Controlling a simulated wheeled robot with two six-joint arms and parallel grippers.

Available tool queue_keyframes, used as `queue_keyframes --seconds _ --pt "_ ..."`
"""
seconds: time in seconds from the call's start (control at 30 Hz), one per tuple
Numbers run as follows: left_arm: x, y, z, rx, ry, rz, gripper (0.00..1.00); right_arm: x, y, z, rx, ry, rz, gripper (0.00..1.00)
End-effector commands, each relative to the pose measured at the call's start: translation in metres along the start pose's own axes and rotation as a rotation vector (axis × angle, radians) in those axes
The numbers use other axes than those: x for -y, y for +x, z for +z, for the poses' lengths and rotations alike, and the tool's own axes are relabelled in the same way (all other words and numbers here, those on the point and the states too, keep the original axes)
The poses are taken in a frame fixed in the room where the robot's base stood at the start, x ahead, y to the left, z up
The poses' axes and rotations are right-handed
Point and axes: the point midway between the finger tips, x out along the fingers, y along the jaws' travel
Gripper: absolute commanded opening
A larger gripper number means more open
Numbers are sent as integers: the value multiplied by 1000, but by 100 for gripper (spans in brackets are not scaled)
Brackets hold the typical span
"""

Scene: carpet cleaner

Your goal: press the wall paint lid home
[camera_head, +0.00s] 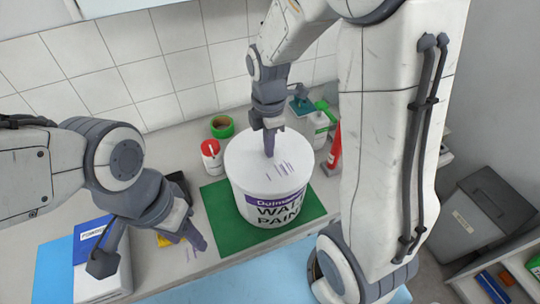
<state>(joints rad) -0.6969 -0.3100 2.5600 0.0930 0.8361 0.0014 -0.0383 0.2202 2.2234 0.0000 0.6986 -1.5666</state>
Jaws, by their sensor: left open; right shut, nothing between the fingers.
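A white wall paint bucket (262,207) with a purple brand band stands upright on a green mat (222,226). Its white lid (243,158) lies over the top and looks about level; I cannot tell whether its rim is fully seated all round. My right gripper (269,152) is shut and points down, its tip at the lid's top near the middle; contact looks likely but is not certain. My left gripper (150,250) is open and empty, low at the left, apart from the bucket, with its fingers spread wide over the counter's front.
Behind the bucket stand a red-and-white can (212,157), a green tape roll (222,127) and a green-topped bottle (319,130). A red item (335,152) is close on the right. A blue-and-white box (92,275) sits by my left gripper. A tiled wall (140,75) closes the back.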

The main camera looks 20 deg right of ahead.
Motion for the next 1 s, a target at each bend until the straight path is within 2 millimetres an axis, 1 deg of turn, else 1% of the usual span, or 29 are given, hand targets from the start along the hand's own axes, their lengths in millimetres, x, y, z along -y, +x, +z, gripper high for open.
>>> queue_keyframes --seconds 0.17,0.27,1.0 --pt "0 -1 0 0 -2 0 50 0 -2 0 0 0 1 0" --pt "0 -6 0 0 -1 0 50 0 -7 0 0 0 1 0" --pt "-4 -62 -3 0 8 0 50 0 -67 0 0 0 2 0"
